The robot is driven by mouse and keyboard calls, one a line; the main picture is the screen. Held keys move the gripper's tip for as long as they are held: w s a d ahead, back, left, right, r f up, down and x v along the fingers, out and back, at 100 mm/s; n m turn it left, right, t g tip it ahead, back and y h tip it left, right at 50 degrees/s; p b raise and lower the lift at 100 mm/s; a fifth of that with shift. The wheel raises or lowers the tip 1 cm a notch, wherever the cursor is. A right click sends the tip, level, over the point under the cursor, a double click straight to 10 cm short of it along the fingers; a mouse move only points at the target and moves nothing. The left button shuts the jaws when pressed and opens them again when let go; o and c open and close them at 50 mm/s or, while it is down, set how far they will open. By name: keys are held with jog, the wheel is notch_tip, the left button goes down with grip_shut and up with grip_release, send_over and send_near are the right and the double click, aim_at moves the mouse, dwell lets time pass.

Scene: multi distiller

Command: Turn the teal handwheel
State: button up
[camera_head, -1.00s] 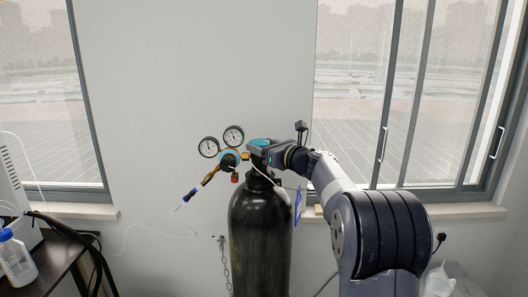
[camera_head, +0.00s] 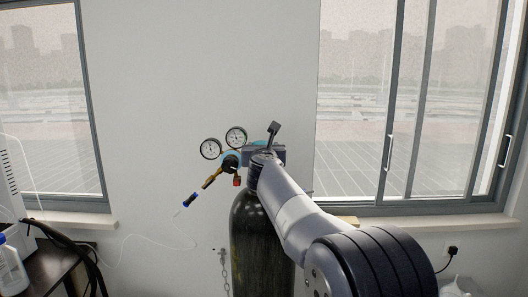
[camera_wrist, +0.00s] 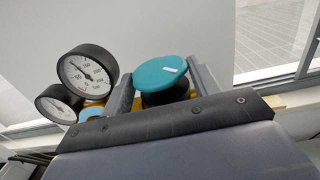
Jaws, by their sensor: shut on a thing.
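The teal handwheel (camera_wrist: 160,73) is on top of the dark gas cylinder (camera_head: 262,235). In the head view my gripper (camera_head: 264,152) is at the cylinder's top, and my wrist and arm hide most of the handwheel.
Two pressure gauges (camera_head: 223,142) and a regulator (camera_head: 230,162) stand close to the left of my gripper. A chain (camera_head: 225,270) is beside the cylinder. A wall and windows are behind.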

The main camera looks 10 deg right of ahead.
jog(key=shift+r+m+h, duration=0.1)
jog(key=shift+m+h, duration=0.2)
jog(key=shift+h, duration=0.2)
jog(key=o, duration=0.9)
jog(key=shift+s, duration=0.1)
